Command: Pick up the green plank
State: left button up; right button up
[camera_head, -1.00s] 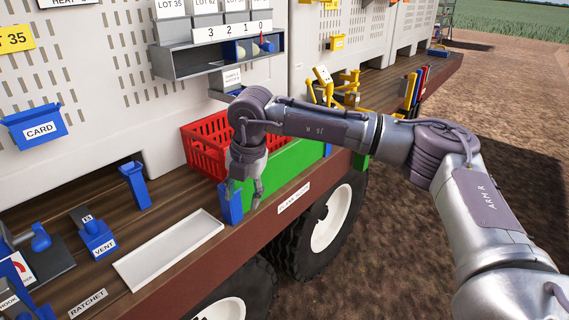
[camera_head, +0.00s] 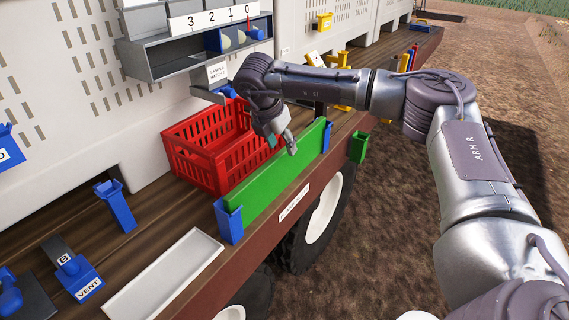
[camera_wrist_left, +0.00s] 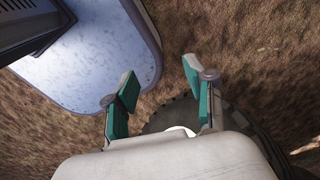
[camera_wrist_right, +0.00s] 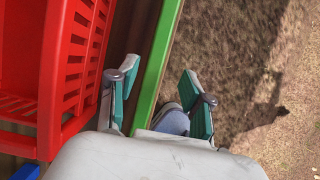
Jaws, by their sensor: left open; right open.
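The green plank (camera_head: 268,180) stands on its long edge along the front of the wooden deck, its ends in blue holders (camera_head: 229,220) and (camera_head: 327,136). My right gripper (camera_head: 282,146) is open above the plank's top edge, around the middle of its length. In the right wrist view the plank (camera_wrist_right: 158,62) runs between the two open fingers of the right gripper (camera_wrist_right: 160,100), closer to the left finger; I cannot tell whether they touch. My left gripper (camera_wrist_left: 158,95) is open and empty over the ground and a wheel; it is not in the head view.
A red crate (camera_head: 194,163) stands just behind the plank; it lies close to the right gripper's left finger in the right wrist view (camera_wrist_right: 52,75). A white tray (camera_head: 165,276) lies at the front left. A small green holder (camera_head: 358,147) sits beyond the plank's right end. Open ground lies to the right.

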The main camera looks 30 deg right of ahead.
aim_at(284, 150)
jog(key=shift+w+d+f, duration=0.15)
jog(key=shift+w+f, duration=0.1)
jog(key=shift+f, duration=0.25)
jog(key=shift+w+d+f, duration=0.15)
jog(key=shift+w+f, duration=0.05)
jog(key=shift+f, duration=0.25)
jog(key=f+p, duration=0.1)
jog(key=d+p, duration=0.1)
jog(key=p, duration=0.1)
jog(key=shift+w+d+f, duration=0.15)
jog(key=shift+w+f, duration=0.05)
jog(key=shift+f, duration=0.2)
jog(key=x, duration=0.2)
jog(key=shift+d+f, duration=0.1)
jog(key=shift+f, duration=0.15)
jog(key=shift+w+f+p, duration=0.15)
jog(key=shift+f+p, duration=0.1)
jog(key=shift+p, duration=0.05)
jog(key=c, duration=0.9)
pick_arm(q)
jog(key=w+r, duration=0.1)
jog(key=r, duration=0.1)
jog(key=w+r, duration=0.1)
jog(key=r, duration=0.1)
jog(key=shift+w, duration=0.2)
pick_arm(e)
grip_shut()
